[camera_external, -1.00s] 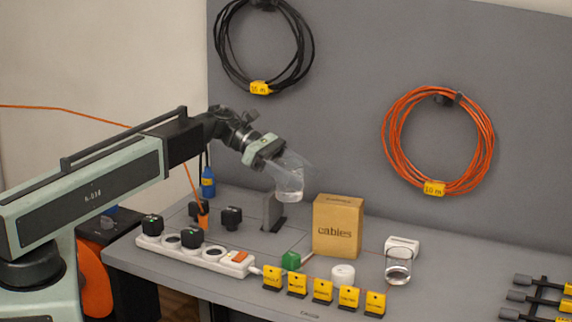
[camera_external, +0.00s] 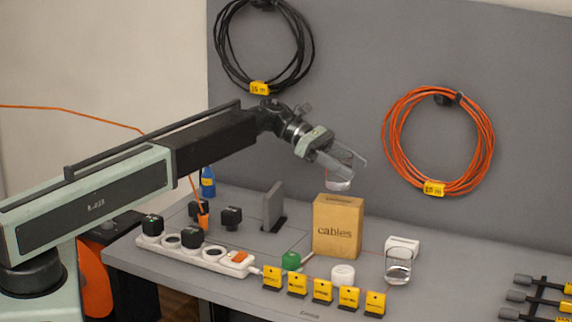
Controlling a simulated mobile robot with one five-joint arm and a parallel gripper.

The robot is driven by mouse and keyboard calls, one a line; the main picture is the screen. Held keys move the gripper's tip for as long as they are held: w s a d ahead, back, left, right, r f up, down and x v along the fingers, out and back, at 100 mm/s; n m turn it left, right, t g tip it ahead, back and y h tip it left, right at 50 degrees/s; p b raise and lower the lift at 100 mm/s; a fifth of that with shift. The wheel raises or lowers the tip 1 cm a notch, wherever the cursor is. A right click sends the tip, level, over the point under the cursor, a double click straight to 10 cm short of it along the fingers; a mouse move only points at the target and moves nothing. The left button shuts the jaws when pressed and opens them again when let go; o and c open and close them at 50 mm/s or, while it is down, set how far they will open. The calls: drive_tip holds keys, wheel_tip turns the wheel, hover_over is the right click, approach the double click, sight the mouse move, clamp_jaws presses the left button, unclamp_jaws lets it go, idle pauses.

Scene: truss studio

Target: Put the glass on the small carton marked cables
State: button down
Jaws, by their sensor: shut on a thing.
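The brown carton (camera_external: 337,232) marked "cables" stands upright on the grey bench. My gripper (camera_external: 350,168) is above the carton and is shut on a clear glass (camera_external: 338,182), which has some clear content at its bottom. The fingers partly cover the glass. The glass is over the carton's top and looks slightly above it; whether its base touches the carton is hard to tell.
A white power strip (camera_external: 215,257) with black plugs lies at the left. Several yellow tags (camera_external: 322,292) line the front edge. Orange cable (camera_external: 436,190) hangs on the wall.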

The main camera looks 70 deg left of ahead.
drive_tip(key=shift+w+a+f+b, duration=0.1)
drive_tip(key=shift+w+f+b, duration=0.1)
drive_tip(key=shift+f+b, duration=1.8)
drive_tip(key=shift+c, duration=1.8)
unclamp_jaws()
drive_tip(key=shift+r, duration=0.1)
drive_tip(key=shift+r, duration=0.1)
drive_tip(key=shift+s+a+r+p, duration=0.2)
drive_tip(key=shift+r+p, duration=0.05)
drive_tip(key=shift+p, duration=0.25)
drive_tip(key=p+v, duration=0.4)
drive_tip(key=v, duration=0.7)
drive_tip(key=shift+s+a, duration=0.15)
